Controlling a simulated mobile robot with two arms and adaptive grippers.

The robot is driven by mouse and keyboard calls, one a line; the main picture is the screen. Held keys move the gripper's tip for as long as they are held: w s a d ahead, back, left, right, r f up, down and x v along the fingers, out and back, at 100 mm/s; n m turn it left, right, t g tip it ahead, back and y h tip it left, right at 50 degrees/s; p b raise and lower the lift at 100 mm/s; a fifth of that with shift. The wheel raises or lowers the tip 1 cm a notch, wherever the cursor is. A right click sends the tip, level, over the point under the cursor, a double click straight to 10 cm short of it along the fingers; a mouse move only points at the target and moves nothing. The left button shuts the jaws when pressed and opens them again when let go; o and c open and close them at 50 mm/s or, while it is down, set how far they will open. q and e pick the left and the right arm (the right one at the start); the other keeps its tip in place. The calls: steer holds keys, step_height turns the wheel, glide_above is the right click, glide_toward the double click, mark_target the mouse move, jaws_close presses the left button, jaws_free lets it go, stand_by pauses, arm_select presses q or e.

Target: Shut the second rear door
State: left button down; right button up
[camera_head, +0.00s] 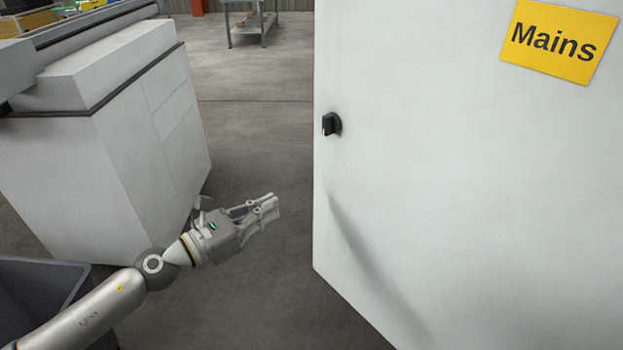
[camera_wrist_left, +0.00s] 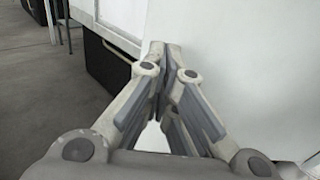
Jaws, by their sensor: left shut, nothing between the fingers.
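A large white cabinet door (camera_head: 450,180) fills the right of the head view. It carries a yellow "Mains" sign (camera_head: 560,42) and a black knob (camera_head: 331,124) near its left edge. Whether this is the second rear door I cannot tell. My left gripper (camera_head: 273,204) is shut and empty, left of the door's lower left edge and below the knob's height in the picture. In the left wrist view its fingers (camera_wrist_left: 172,50) meet at the tips, with a white surface (camera_wrist_left: 240,60) beyond and to the right. My right gripper is not in view.
A white machine cabinet (camera_head: 110,150) stands at the left. A dark open bin (camera_head: 50,285) is at the lower left. A grey table (camera_head: 248,22) stands at the back. Grey floor (camera_head: 255,110) lies clear between the machine and the door.

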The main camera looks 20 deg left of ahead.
mark_target(320, 180)
arm_select(q)
steer(key=p+x, duration=0.4)
steer(key=x, duration=0.6)
steer(key=shift+w+d+r+p, duration=0.1)
steer(key=shift+w+p, duration=0.2)
steer(key=shift+p, duration=0.1)
steer(key=shift+w+d, duration=0.3)
steer(key=shift+w, duration=0.15)
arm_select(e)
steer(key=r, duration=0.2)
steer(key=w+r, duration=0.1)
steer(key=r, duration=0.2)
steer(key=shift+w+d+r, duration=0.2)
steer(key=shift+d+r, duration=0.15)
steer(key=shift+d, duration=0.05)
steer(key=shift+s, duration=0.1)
